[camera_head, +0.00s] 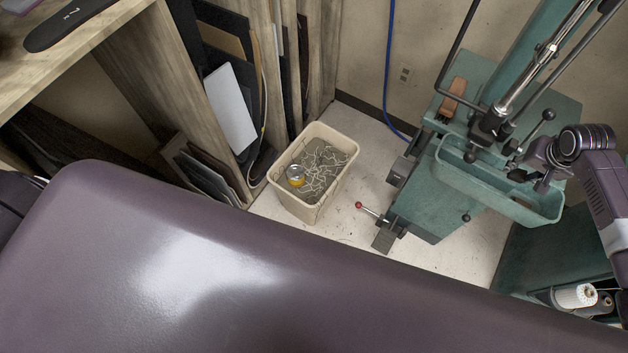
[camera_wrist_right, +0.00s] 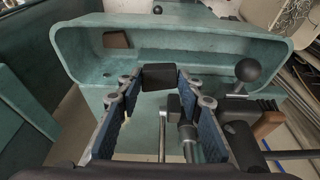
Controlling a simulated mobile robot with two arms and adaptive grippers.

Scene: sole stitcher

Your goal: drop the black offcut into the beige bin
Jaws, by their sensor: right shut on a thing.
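The beige bin (camera_head: 293,207) stands on the floor near the middle of the head view, open at the top. Pale string-like scraps and a can lie in it. My right gripper (camera_head: 522,170) is at the green machine's trough, right of the bin. In the right wrist view my right gripper (camera_wrist_right: 160,76) is shut on the black offcut (camera_wrist_right: 158,79), held between the blue-padded fingertips in front of the trough's opening. In the head view the offcut is hard to make out. My left gripper is not in view.
The green machine (camera_head: 452,190) with its trough (camera_head: 490,192), rods and a red-knobbed lever (camera_head: 360,205) stands right of the bin. Wooden racks (camera_head: 205,95) with sheets stand left of it. A brown piece (camera_wrist_right: 116,40) lies in the trough. Floor shows between bin and machine.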

